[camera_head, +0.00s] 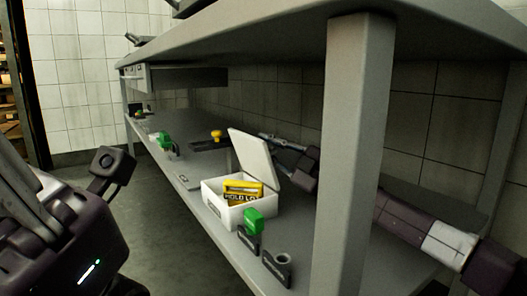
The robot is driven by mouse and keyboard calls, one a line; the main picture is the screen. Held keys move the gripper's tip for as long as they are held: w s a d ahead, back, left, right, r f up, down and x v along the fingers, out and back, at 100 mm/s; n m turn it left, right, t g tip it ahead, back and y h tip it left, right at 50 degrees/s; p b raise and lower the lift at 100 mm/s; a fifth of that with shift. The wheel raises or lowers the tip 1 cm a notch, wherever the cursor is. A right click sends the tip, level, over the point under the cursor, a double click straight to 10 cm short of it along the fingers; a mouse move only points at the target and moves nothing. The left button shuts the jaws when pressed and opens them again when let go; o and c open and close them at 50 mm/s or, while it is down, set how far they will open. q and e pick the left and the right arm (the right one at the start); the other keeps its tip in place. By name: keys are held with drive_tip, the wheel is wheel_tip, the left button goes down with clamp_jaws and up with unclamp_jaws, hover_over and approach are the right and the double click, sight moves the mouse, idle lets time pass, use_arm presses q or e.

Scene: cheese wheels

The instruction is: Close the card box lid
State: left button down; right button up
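The white card box (226,206) stands on the lower shelf, left of the table leg. Its lid (256,158) is open, standing up and tilted back at the rear right side. Yellow cards with dark lettering (242,190) sit inside the box. My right arm comes in from the right and passes behind the leg. My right gripper (280,142) is behind the lid and partly hidden by it; contact and finger opening are unclear. My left gripper (112,164) is at the left, away from the shelf, only partly in view.
The grey table leg (352,150) stands in front of my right arm. Green-handled stamps (254,222) and a dark holder (277,267) are near the box's front. Another green item (165,141) and a yellow-knobbed item (217,135) lie farther back. The tabletop (260,40) overhangs the shelf.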

drive_tip(key=shift+w+a+r, duration=0.1)
drive_tip(key=shift+w+a, duration=0.1)
drive_tip(key=shift+a, duration=0.05)
clamp_jaws()
